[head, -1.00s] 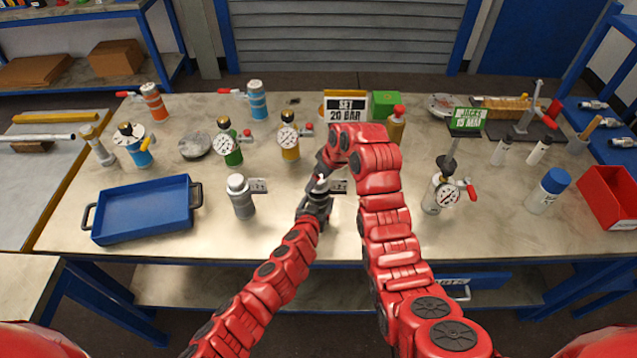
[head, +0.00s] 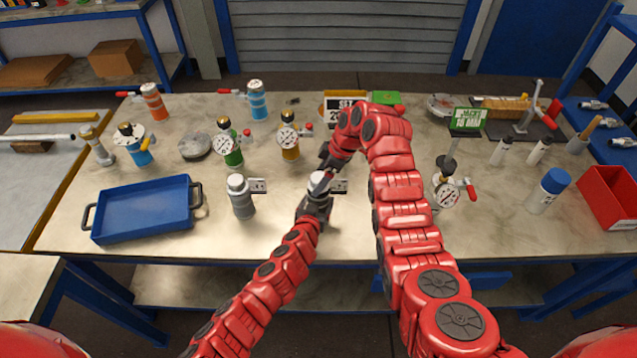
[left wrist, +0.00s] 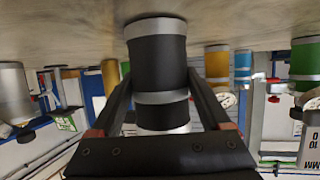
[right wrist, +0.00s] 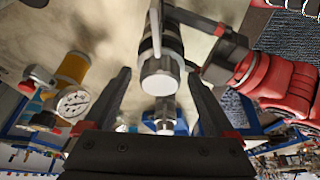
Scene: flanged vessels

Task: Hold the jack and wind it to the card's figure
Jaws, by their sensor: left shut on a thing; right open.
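The held jack (head: 319,184) stands upright on the bench, with a pale top and a dark body, and shows large in the left wrist view (left wrist: 157,55). My left gripper (head: 318,205) is shut around its body. My right gripper (head: 324,165) is open just above it. In the right wrist view the jack's pale round head (right wrist: 160,75) lies between the open fingers, with no clear contact. A small label (head: 339,187) sits beside the jack. The green card (head: 467,120) reads JACKS with an MM figure too small to read surely.
A second grey jack (head: 241,197) stands to the left, and a gauged vessel (head: 444,191) to the right. A white card (head: 345,106) is partly hidden by my right arm. Gauged vessels (head: 289,141) stand behind. A blue tray (head: 146,209) lies at left.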

